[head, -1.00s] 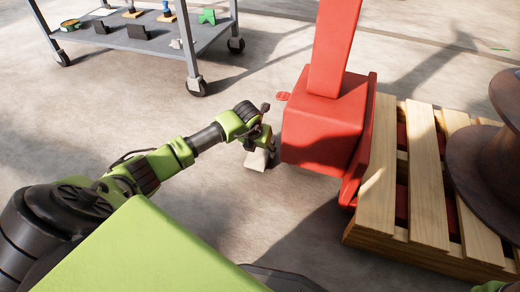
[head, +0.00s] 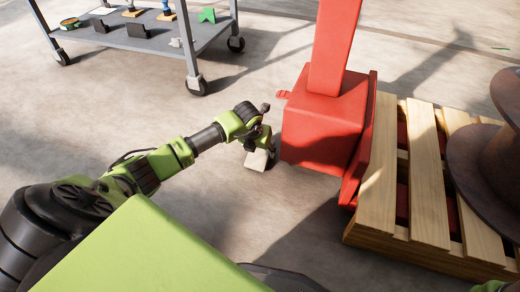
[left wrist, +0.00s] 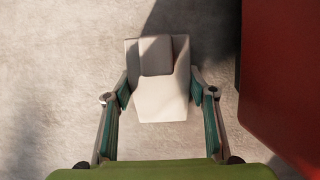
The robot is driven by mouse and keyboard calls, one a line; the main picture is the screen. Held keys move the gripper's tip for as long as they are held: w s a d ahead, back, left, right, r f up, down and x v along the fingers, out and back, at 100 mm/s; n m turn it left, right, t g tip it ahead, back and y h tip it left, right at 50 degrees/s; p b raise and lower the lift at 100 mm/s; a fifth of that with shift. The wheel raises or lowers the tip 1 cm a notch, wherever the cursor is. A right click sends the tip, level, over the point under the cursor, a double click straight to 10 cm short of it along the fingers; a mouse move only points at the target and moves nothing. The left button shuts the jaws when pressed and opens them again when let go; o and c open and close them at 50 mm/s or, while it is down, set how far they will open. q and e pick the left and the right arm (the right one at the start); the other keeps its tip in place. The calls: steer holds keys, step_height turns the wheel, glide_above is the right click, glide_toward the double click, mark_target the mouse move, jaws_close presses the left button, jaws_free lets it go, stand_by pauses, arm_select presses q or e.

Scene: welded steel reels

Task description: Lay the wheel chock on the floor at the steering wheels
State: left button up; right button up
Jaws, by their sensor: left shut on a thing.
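The wheel chock (left wrist: 160,98) is a pale, wedge-like block between the two fingers of my left gripper (left wrist: 160,84) in the left wrist view. The fingers press on its sides. In the head view the chock (head: 257,160) hangs below my left gripper (head: 258,145), low over or on the floor; I cannot tell whether it touches. The red pallet truck (head: 322,125) stands just right of the gripper, with a small gap. Its steering wheels are hidden under the red body. My right gripper is not in view.
A wooden pallet (head: 427,180) lies right of the red body, carrying a brown steel reel (head: 485,150). A grey wheeled cart (head: 165,40) with small items stands at the back left. The concrete floor (head: 130,115) between cart and arm is clear.

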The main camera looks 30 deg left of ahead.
arm_select(q)
steer(key=shift+f, duration=0.45)
stand_by(0.8)
steer(key=o, duration=1.3)
steer(key=shift+r+p, duration=2.6)
steer(key=shift+r, duration=0.5)
steer(key=shift+f, duration=0.15)
